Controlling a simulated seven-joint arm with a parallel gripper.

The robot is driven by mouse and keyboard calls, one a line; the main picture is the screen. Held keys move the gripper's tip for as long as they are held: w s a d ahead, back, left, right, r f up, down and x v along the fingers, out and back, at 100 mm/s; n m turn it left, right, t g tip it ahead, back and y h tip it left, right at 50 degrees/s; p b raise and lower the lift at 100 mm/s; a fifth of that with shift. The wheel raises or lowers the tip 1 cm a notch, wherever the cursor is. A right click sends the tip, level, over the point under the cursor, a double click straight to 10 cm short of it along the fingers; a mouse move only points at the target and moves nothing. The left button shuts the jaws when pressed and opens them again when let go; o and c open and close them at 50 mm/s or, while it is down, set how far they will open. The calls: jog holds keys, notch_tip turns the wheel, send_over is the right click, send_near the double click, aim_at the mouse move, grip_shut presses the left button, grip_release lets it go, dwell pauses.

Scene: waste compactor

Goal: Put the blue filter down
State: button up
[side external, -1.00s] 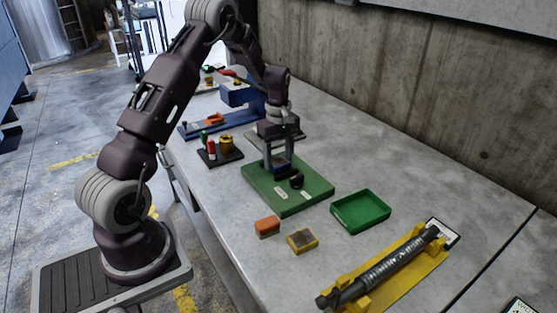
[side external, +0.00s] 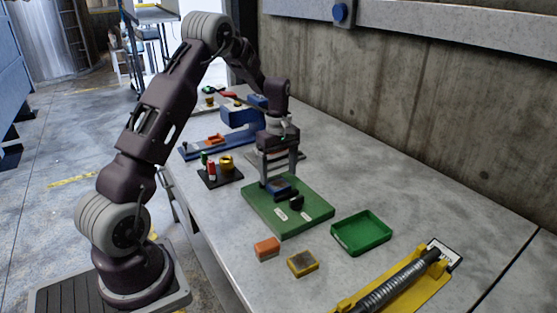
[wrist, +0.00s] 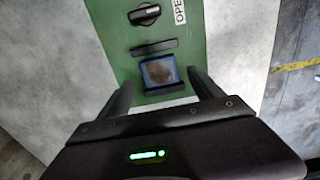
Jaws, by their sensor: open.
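The blue filter (side external: 279,186) sits on the green board (side external: 307,215), behind the black knob. In the wrist view the blue filter (wrist: 160,72) shows a brown-grey face and lies between two black bars on the green board (wrist: 192,45). My gripper (side external: 279,174) is above the filter, pointing down. In the wrist view my gripper (wrist: 161,79) is open, one finger on each side of the filter, with visible gaps. The exact height of the fingertips above the board is hard to tell.
The black knob (wrist: 145,14) stands near the filter. An orange block (side external: 266,248), a yellow block (side external: 303,263), a green tray (side external: 361,234) and a yellow stand (side external: 415,285) are in front. A black stand with small cylinders (side external: 219,173) and a blue fixture (side external: 238,122) are behind.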

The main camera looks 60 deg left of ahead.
aim_at(279, 185)
jog(key=s+d+r+m+t, duration=0.1)
jog(key=d+r+m, duration=0.15)
jog(key=r, duration=0.55)
jog(key=s+d+r+m, duration=0.1)
jog(key=s+d+r, duration=0.1)
jog(key=d+r, duration=0.35)
jog(key=s+d+r+m+t, duration=0.2)
jog(key=s+d+r+m, duration=0.4)
jog(key=s+d+r, duration=0.2)
jog(key=s+d+f+m+t, duration=0.1)
jog(key=s+d+m, duration=0.2)
jog(key=s, duration=0.4)
jog(key=s+d+f+m+t, duration=0.1)
jog(key=s+d+m, duration=0.3)
jog(key=s, duration=0.4)
jog(key=shift+s+m+t, duration=0.2)
jog(key=shift+m+t, duration=0.1)
jog(key=shift+m, duration=0.45)
jog(key=shift+r, duration=0.1)
